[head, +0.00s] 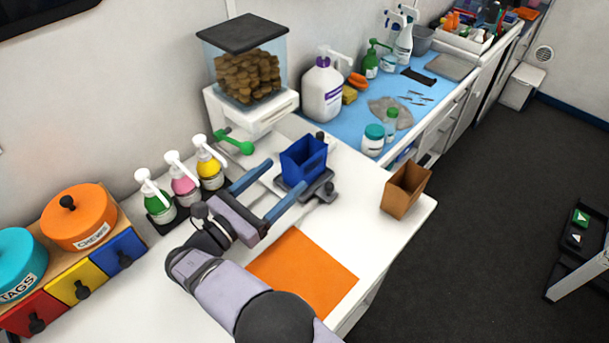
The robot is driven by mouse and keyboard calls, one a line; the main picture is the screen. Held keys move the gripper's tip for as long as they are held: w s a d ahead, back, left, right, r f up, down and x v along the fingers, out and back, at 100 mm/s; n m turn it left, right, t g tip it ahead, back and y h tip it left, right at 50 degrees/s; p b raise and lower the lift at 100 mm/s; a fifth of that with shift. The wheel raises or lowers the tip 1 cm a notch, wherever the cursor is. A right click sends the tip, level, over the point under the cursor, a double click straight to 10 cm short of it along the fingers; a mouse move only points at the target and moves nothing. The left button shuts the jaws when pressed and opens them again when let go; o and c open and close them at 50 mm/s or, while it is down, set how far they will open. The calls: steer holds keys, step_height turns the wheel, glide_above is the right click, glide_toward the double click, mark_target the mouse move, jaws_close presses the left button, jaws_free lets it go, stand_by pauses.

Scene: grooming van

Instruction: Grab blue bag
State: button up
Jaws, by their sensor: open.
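A blue open-topped bag (303,161) stands upright on a dark grey platform (320,190) on the white counter, below the treat dispenser. My gripper (272,189) is open, with its two long blue fingers spread apart and pointing toward the bag. The left fingertip reaches near the bag's left side and the right fingertip is near its lower front. Nothing is held. I cannot tell whether either finger touches the bag.
A brown open-topped bag (405,190) stands at the counter's right edge. An orange mat (303,273) lies in front. A treat dispenser (248,75) with a green handle (234,143) is behind. Pump bottles (184,178) and drawers (75,284) stand left.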

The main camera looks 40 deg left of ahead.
mark_target(318, 145)
steer(key=shift+w+a+f+g+h+b, duration=0.15)
steer(key=shift+w+a+b, duration=0.1)
steer(key=shift+w+b, duration=0.3)
steer(key=shift+w+a+f+g+h+b, duration=0.1)
steer(key=shift+w+a+g+h+b, duration=0.1)
steer(key=shift+w+b, duration=0.3)
steer(key=shift+w+r, duration=0.15)
steer(key=shift+r, duration=0.1)
steer(key=shift+w+a+p, duration=0.1)
steer(key=shift+w+p, duration=1.1)
steer(key=shift+w, duration=2.4)
steer(key=c, duration=1.2)
steer(key=shift+c, duration=0.2)
steer(key=shift+r, duration=0.1)
